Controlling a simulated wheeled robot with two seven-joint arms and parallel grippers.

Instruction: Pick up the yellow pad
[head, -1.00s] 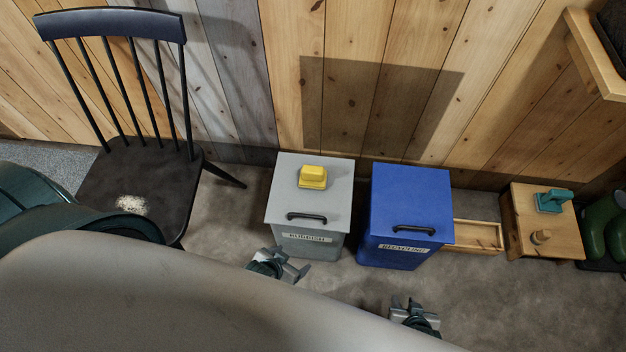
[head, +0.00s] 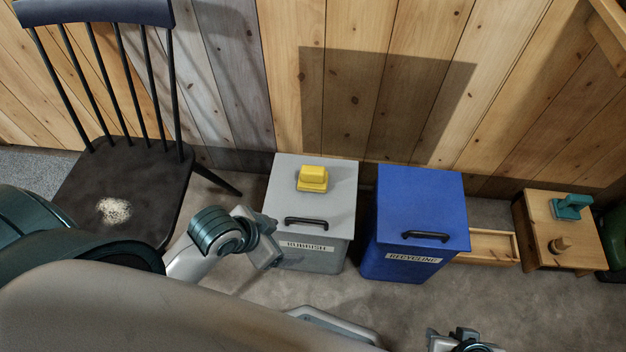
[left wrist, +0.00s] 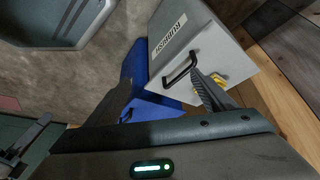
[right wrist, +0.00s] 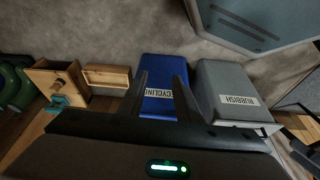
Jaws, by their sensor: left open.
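The yellow pad (head: 313,178) lies on the grey lid of the rubbish bin (head: 341,205), behind the lid's black handle. My left gripper (head: 272,247) is open and empty, low at the bin's front left side and apart from the pad. In the left wrist view, a finger of the left gripper (left wrist: 165,92) partly hides the yellow pad (left wrist: 219,78). My right gripper (head: 465,340) is at the bottom edge of the head view, far from the pad. In the right wrist view, its fingers (right wrist: 163,78) stand apart with nothing between them.
A blue recycling bin (head: 418,202) stands right of the rubbish bin. Further right are a low wooden tray (head: 492,243) and a wooden box (head: 545,228) with a teal object (head: 571,205) on top. A dark chair (head: 125,190) stands on the left. Planked wall is behind.

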